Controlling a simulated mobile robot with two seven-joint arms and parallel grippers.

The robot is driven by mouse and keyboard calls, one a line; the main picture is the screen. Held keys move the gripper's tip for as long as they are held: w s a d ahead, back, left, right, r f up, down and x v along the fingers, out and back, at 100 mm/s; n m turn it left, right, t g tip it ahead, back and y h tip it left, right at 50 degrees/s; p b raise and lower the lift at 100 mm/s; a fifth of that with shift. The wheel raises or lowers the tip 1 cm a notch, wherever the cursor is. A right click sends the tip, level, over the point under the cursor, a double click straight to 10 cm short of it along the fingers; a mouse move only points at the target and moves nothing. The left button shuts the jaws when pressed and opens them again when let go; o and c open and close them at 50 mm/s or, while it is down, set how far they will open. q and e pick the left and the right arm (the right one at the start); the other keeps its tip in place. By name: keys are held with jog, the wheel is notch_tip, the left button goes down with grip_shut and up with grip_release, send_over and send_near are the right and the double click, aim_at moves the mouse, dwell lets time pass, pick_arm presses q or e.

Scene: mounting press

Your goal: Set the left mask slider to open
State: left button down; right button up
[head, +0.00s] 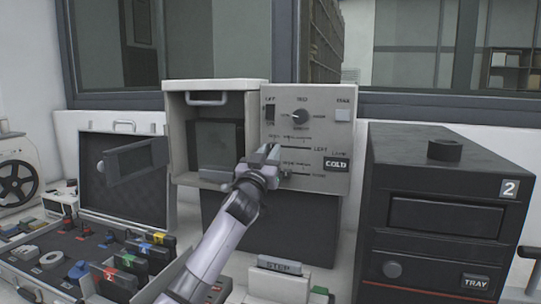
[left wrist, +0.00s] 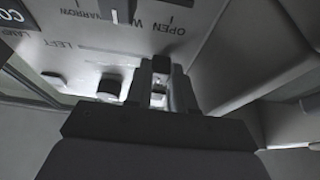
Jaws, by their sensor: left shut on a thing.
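The left mask slider's slot (head: 296,148) runs sideways on the grey control panel, with the word LEFT at its right end. My left gripper (head: 268,155) is at the slot's left end, shut on the slider's knob, which the fingers mostly hide. In the left wrist view, the fingers (left wrist: 160,78) are close together against the panel (left wrist: 130,35), near the upside-down word OPEN. NARROW and LEFT are printed farther left there. My right gripper is not in view.
A dark knob (left wrist: 110,86) stands beside my fingers in the wrist view. A black unit (head: 440,190) stands right; an open case (head: 118,165) lies left.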

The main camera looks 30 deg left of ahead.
pick_arm(q)
jog(key=shift+a, duration=0.25)
jog(key=c, duration=1)
grip_release()
jog(key=shift+o, duration=0.2)
